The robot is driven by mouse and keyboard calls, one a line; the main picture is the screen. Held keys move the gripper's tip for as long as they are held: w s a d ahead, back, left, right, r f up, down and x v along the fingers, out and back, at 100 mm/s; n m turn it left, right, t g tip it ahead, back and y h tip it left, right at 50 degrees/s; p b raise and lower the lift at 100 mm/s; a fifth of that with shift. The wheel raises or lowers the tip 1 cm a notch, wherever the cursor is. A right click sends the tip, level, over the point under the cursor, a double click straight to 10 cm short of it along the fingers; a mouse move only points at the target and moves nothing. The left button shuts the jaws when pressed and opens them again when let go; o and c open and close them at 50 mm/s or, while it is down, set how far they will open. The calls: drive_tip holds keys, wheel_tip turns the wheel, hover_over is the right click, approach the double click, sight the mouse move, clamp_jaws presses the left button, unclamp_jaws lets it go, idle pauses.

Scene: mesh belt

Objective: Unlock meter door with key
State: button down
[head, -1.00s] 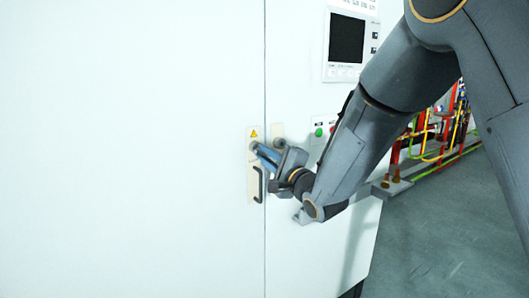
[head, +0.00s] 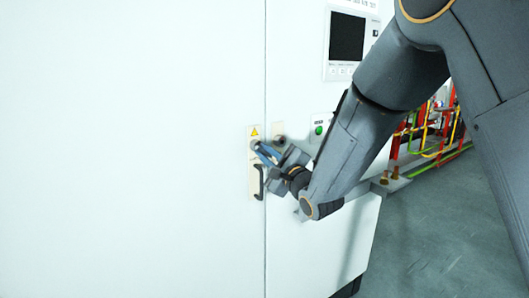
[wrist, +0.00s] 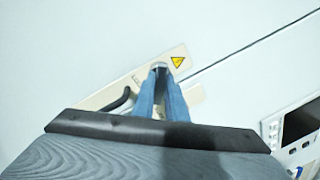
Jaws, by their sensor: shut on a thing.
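The meter door (head: 130,150) is a large white panel, closed, with a thin vertical seam on its right. A beige lock plate (head: 254,188) with a yellow warning triangle and a black handle (head: 258,183) sits at the door's right edge. My gripper (head: 258,148) is at the upper part of this plate, its blue fingers tilted. In the wrist view the fingers (wrist: 160,72) are shut on a small grey piece at the plate, probably the key; it is mostly hidden. Whether it sits in the lock I cannot tell.
Right of the seam is a fixed white panel with a dark screen (head: 346,37), a green button (head: 319,130) and a second small beige plate (head: 278,131). Red and yellow pipes (head: 425,140) stand at the far right over open grey floor.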

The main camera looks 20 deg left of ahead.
drive_tip(key=shift+w+d, duration=0.1)
drive_tip(key=shift+d, duration=0.05)
drive_tip(key=m+p, duration=0.1)
drive_tip(key=m, duration=0.2)
drive_tip(key=shift+h, duration=0.3)
drive_tip(key=shift+w+d+m+p, duration=0.1)
drive_tip(key=shift+m+p, duration=0.2)
drive_tip(key=shift+m, duration=0.3)
drive_tip(key=shift+f, duration=0.1)
drive_tip(key=shift+m+h+p, duration=0.3)
drive_tip(key=shift+m+p, duration=0.5)
drive_tip(key=shift+m, duration=1)
drive_tip(key=c, duration=1.7)
unclamp_jaws()
drive_tip(key=shift+w+f, duration=0.1)
drive_tip(key=shift+o, duration=0.2)
